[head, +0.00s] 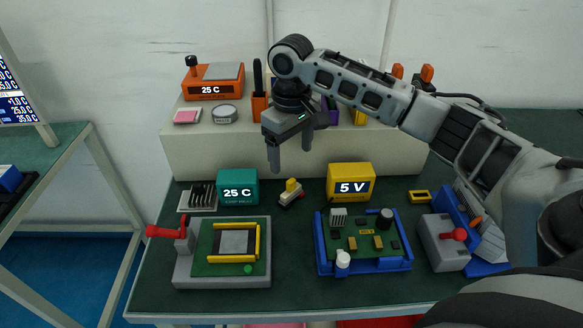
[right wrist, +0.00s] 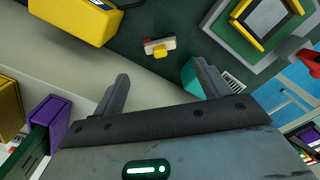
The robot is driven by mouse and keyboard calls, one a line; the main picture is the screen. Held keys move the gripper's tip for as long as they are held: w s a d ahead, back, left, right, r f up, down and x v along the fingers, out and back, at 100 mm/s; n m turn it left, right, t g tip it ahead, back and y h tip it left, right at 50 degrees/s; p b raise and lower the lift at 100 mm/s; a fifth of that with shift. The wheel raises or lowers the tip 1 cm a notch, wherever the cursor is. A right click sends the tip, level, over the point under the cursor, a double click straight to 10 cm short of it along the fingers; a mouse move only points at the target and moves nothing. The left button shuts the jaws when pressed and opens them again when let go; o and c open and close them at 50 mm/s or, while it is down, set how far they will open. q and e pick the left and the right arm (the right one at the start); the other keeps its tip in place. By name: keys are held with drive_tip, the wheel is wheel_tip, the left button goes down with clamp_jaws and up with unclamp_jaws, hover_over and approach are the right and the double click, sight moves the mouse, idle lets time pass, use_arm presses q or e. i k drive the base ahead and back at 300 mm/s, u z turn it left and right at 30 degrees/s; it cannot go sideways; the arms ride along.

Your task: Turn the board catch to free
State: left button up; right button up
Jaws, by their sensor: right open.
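A green circuit board (head: 366,242) sits in a blue tray (head: 322,265) at the right middle of the bench. A small white knob-like piece (head: 343,262) stands at the tray's front left edge; it may be the board catch, but its setting is not clear. My right gripper (head: 290,158) is open and empty, pointing down above the back of the bench, behind and left of the tray. In the right wrist view its fingers (right wrist: 161,76) are apart with nothing between them. My left gripper is not in view.
A yellow-topped block (head: 291,190) lies below my right gripper, between the teal 25 C box (head: 237,188) and yellow 5 V box (head: 351,183). A grey fixture (head: 182,268) with a red lever is at left. A cream shelf (head: 215,150) runs behind.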

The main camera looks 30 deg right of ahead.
sight(343, 261)
drive_tip(key=k, duration=1)
